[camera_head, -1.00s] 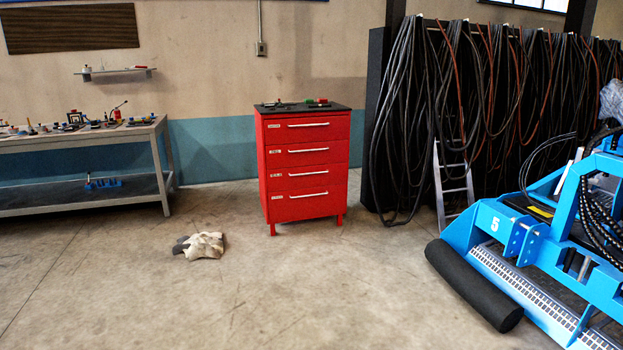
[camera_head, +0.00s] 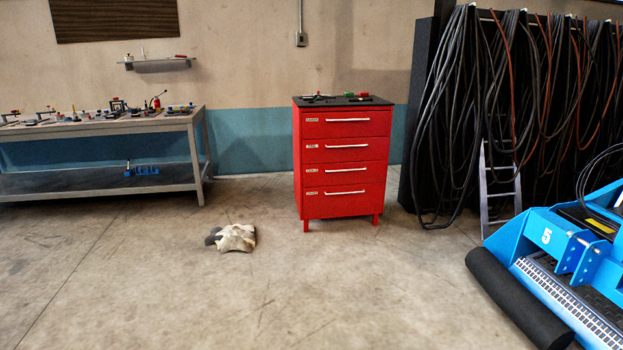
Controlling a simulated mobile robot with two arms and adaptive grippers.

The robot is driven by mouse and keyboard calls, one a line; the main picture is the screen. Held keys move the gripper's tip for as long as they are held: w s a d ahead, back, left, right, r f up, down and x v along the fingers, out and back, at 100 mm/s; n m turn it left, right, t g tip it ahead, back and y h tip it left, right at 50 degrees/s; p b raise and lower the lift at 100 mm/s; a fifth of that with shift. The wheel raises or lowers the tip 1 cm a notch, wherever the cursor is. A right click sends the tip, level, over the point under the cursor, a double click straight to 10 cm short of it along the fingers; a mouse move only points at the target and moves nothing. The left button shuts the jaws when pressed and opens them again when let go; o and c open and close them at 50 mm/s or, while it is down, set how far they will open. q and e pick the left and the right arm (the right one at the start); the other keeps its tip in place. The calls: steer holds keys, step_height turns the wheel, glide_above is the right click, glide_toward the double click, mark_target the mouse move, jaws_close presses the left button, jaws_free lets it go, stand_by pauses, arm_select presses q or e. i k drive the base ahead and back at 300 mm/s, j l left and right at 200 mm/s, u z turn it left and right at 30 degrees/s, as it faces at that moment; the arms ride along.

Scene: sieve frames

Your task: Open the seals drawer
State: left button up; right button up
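A red drawer cabinet (camera_head: 343,207) with a black top stands on short legs against the far wall, right of centre. It has several drawers, one above another, each with a pale horizontal handle and a small label at its left. All the drawers look shut. The labels are too small to read, so I cannot tell which drawer is the seals drawer. Neither of my grippers is in view.
A workbench (camera_head: 100,127) with tools stands at left. Hanging hoses (camera_head: 465,110) and a blue machine (camera_head: 560,240) with a black roller (camera_head: 515,300) fill the right. The middle floor is open.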

mark_target(363, 173)
steer(key=i, duration=4.3)
